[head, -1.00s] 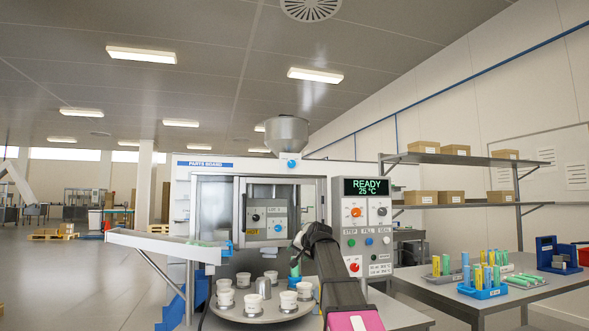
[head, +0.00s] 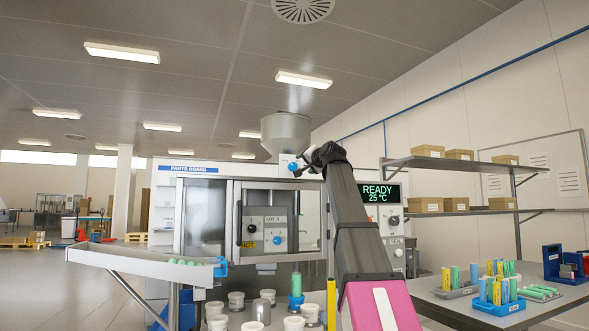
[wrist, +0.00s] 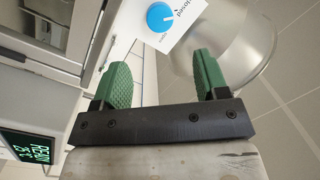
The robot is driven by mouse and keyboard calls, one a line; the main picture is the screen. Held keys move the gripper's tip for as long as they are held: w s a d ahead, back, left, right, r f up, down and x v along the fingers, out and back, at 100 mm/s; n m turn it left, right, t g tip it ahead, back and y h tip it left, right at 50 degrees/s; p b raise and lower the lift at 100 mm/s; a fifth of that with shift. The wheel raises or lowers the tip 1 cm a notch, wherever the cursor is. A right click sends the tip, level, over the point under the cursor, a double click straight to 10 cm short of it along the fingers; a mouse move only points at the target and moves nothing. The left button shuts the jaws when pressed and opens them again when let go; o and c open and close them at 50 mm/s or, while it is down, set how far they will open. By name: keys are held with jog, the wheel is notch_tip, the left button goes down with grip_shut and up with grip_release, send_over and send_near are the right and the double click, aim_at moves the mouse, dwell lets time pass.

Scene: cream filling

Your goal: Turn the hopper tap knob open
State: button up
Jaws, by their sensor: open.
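The hopper tap knob (head: 292,166) is a small blue round knob under the grey metal hopper (head: 286,133). In the wrist view the blue knob (wrist: 160,17) sits on a white plate (wrist: 188,22), which reads "closed" beside it, with a white pointer mark on the knob. My gripper (wrist: 163,80) is open and empty, with two green ridged fingers apart. The knob lies beyond the fingertips, roughly between their lines, and is not touched. In the head view my gripper (head: 306,160) is just right of the knob. The hopper (wrist: 235,45) fills the upper right of the wrist view.
The machine cabinet with glass doors (head: 252,210) stands below the hopper. The display (head: 380,193) reads READY 25 °C. White cups (head: 236,299) stand on the front turntable. A table with batteries (head: 500,290) and shelves with boxes (head: 428,151) are at right.

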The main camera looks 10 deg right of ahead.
aim_at(294, 167)
jog(key=x, duration=1)
jog(key=shift+w+a, duration=0.1)
jog(key=shift+w, duration=0.1)
jog(key=shift+f, duration=0.1)
jog(key=c, duration=0.9)
